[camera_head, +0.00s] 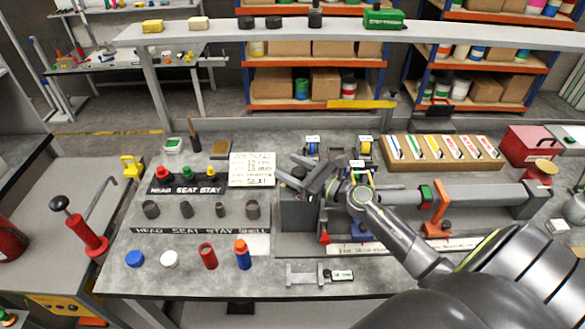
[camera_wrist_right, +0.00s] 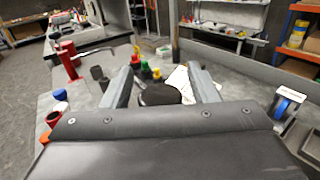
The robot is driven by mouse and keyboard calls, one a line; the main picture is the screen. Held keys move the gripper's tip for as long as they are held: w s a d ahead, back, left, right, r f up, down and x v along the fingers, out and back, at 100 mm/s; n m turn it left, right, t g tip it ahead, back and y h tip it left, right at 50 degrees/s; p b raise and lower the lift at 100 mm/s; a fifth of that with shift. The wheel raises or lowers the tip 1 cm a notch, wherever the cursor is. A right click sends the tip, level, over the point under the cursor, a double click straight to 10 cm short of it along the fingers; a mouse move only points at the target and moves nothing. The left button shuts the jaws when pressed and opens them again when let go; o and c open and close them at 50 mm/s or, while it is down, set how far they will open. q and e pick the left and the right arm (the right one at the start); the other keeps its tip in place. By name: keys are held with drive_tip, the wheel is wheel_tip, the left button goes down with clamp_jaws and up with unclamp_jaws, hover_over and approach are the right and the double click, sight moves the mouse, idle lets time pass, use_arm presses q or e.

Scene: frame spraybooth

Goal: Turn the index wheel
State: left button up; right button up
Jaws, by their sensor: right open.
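My right gripper (camera_head: 290,171) reaches in from the lower right over the middle of the bench, above a dark block-shaped fixture (camera_head: 297,213). Its two grey fingers are apart. In the right wrist view the open fingers (camera_wrist_right: 165,68) stand on either side of a round black knob-like part (camera_wrist_right: 160,94), which may be the index wheel. I cannot tell whether the fingers touch it. The gripper and forearm hide much of the fixture in the head view. My left gripper is not in view.
A grey frame tube (camera_head: 470,193) with an orange clamp (camera_head: 438,210) lies right of the fixture. Labelled sockets (camera_head: 200,209) and coloured caps (camera_head: 169,258) stand to the left. A caliper (camera_head: 310,275) lies at the front.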

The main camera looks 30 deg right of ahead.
sight(305, 174)
drive_tip(key=shift+s+d+f+b, duration=0.15)
drive_tip(key=shift+s+d+b, duration=0.15)
drive_tip(key=shift+s, duration=0.2)
drive_tip(key=b+v, duration=0.3)
drive_tip(key=v, duration=0.1)
drive_tip(key=shift+s+d+f, duration=0.1)
drive_tip(key=shift+s+d, duration=0.05)
drive_tip(key=shift+s, duration=0.25)
drive_tip(key=shift+s+d+b, duration=0.25)
drive_tip(key=shift+s+b, duration=0.25)
drive_tip(key=shift+s, duration=0.2)
drive_tip(key=shift+r, duration=0.25)
drive_tip(key=shift+r, duration=0.1)
